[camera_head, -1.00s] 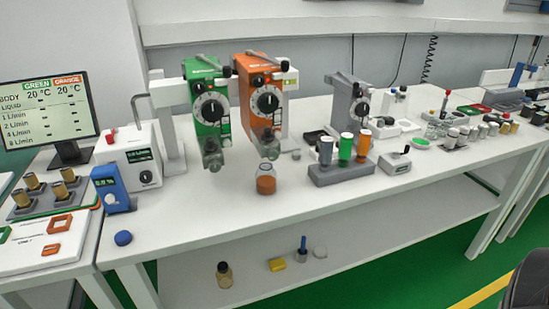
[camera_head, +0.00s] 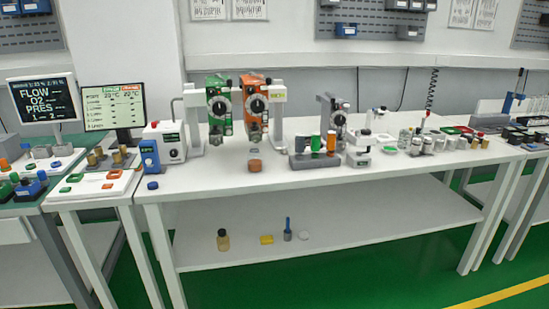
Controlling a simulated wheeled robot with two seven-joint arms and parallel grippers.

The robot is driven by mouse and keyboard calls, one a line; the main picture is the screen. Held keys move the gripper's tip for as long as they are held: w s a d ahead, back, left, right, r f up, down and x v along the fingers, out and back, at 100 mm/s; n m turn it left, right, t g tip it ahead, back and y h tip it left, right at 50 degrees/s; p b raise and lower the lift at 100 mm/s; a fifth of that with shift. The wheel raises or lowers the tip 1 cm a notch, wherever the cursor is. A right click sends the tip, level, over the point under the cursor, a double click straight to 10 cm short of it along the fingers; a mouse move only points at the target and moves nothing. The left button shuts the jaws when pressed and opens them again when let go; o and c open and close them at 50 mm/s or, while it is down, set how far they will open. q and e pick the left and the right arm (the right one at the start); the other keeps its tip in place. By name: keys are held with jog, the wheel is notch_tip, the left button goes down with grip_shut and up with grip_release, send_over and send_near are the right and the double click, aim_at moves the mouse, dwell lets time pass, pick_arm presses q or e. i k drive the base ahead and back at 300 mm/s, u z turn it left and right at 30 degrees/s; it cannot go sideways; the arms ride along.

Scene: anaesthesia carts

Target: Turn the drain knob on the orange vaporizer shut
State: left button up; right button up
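The orange vaporizer (camera_head: 254,108) hangs on a white stand at the back of the white table, right beside the green vaporizer (camera_head: 219,107). It has a black round dial on its front. Its drain knob is too small to make out in this view. Neither of my grippers is in view.
The white table (camera_head: 330,180) has a clear front strip. A grey block with several coloured bottles (camera_head: 314,161) stands right of the vaporizers. A blue device (camera_head: 149,157) and a monitor (camera_head: 114,105) are at the left. Several small items lie on the lower shelf (camera_head: 350,222).

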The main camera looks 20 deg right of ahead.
aim_at(256, 139)
jog(key=u, duration=0.75)
jog(key=i, duration=1.5)
jog(key=z, duration=0.6)
